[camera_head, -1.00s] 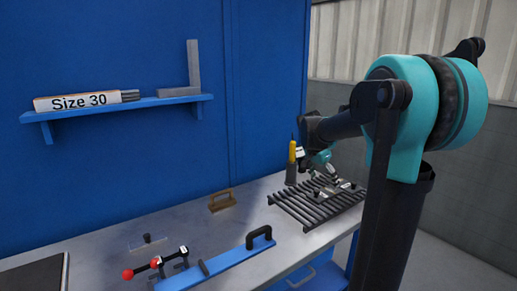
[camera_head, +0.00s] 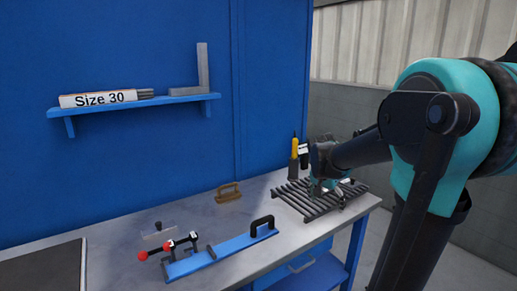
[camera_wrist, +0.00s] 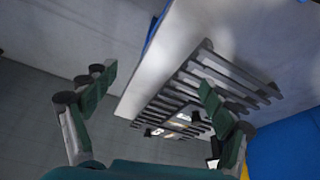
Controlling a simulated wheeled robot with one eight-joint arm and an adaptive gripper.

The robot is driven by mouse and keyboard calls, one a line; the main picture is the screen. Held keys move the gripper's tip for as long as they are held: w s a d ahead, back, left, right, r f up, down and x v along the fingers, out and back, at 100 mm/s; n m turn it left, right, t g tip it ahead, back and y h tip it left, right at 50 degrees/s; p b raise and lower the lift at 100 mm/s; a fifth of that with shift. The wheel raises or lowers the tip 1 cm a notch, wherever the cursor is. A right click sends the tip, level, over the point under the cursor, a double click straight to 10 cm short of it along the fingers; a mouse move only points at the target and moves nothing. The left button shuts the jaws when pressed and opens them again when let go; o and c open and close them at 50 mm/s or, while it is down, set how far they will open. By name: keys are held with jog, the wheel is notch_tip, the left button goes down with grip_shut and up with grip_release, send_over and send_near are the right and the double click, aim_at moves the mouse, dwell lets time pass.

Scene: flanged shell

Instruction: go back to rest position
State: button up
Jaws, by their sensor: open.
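My gripper (camera_wrist: 150,100) shows in the wrist view with its two fingers spread wide and nothing between them. In the head view my gripper (camera_head: 322,185) is small and partly hidden by my own arm, over or near the dark slatted rack (camera_head: 292,202) at the right end of the workbench. The rack also shows in the wrist view (camera_wrist: 225,75), beyond the right finger, which covers part of it. Small metallic parts with pale labels (camera_wrist: 182,117) lie on the rack. I cannot make out their shape.
On the grey workbench (camera_head: 120,240) are a blue fixture (camera_head: 220,258) with a black handle, a red-knobbed clamp (camera_head: 168,247), a brown handled block (camera_head: 229,193) and a yellow-handled tool (camera_head: 294,158). A blue shelf (camera_head: 140,103) holds a "Size 30" box (camera_head: 98,98) and a metal square (camera_head: 203,70).

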jog(key=s+a+f+n+y, duration=0.1)
jog(key=s+a+f+n, duration=0.1)
jog(key=s+f, duration=0.4)
jog(key=s+a+f+n+t+y, duration=0.1)
jog(key=s+f+n, duration=0.4)
jog(key=s, duration=0.7)
jog(key=shift+s+a+f+n, duration=0.2)
jog(key=shift+a+f+n, duration=0.1)
jog(key=shift+a+f, duration=0.55)
jog(key=shift+r, duration=0.1)
